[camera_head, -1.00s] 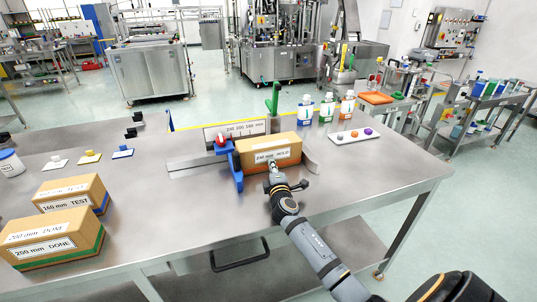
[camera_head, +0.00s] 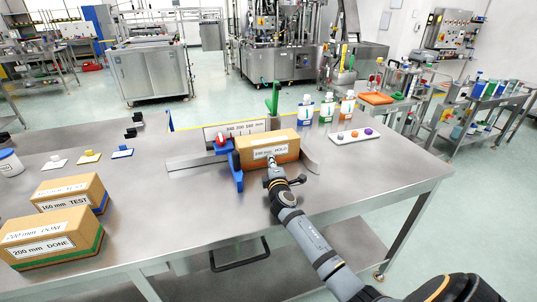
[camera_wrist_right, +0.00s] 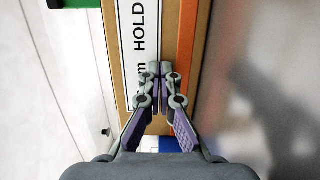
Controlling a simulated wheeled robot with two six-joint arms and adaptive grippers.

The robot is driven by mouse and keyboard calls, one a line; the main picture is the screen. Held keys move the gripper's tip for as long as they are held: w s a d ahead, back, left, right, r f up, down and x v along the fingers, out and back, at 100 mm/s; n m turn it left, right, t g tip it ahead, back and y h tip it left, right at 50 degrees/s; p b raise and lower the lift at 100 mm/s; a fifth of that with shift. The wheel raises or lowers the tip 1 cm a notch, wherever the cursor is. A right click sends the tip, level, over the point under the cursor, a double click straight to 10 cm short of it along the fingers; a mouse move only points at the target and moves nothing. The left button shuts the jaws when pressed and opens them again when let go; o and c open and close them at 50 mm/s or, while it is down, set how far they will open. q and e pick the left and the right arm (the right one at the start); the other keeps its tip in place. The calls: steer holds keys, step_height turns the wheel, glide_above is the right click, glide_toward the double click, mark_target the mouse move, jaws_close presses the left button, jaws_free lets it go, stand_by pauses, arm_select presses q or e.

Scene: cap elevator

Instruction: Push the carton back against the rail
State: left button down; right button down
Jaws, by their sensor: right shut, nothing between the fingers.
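The carton (camera_head: 284,143), brown with a white label that reads HOLD, stands on the steel table between a blue stop (camera_head: 236,171) on its left and a metal piece on its right. The rail (camera_head: 236,129), with a printed scale, runs behind it. My right gripper (camera_head: 271,162) is shut and empty, its fingertips at the carton's front face. In the right wrist view the closed fingertips (camera_wrist_right: 160,72) lie over the carton's front face (camera_wrist_right: 185,35) beside the label; contact is hard to tell. The gap between carton and rail is hidden. My left gripper is out of view.
Two labelled cartons, TEST (camera_head: 68,194) and DONE (camera_head: 50,240), stand at the table's left. Several white bottles (camera_head: 327,109) and a white tray with coloured caps (camera_head: 354,137) are at the back right. A green post (camera_head: 273,99) rises behind the carton. The front middle is clear.

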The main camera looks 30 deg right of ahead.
steer(key=shift+w+d, duration=0.2)
steer(key=shift+w, duration=0.15)
steer(key=shift+r, duration=0.35)
stand_by(0.3)
steer(key=shift+s+a+p, duration=0.2)
steer(key=shift+s+p, duration=0.1)
steer(key=shift+p, duration=0.1)
steer(key=shift+s+a+r, duration=0.15)
steer(key=shift+s, duration=0.25)
steer(key=shift+s+a+r, duration=0.1)
steer(key=shift+s+a, duration=0.05)
steer(key=shift+s, duration=0.25)
steer(key=shift+f, duration=0.1)
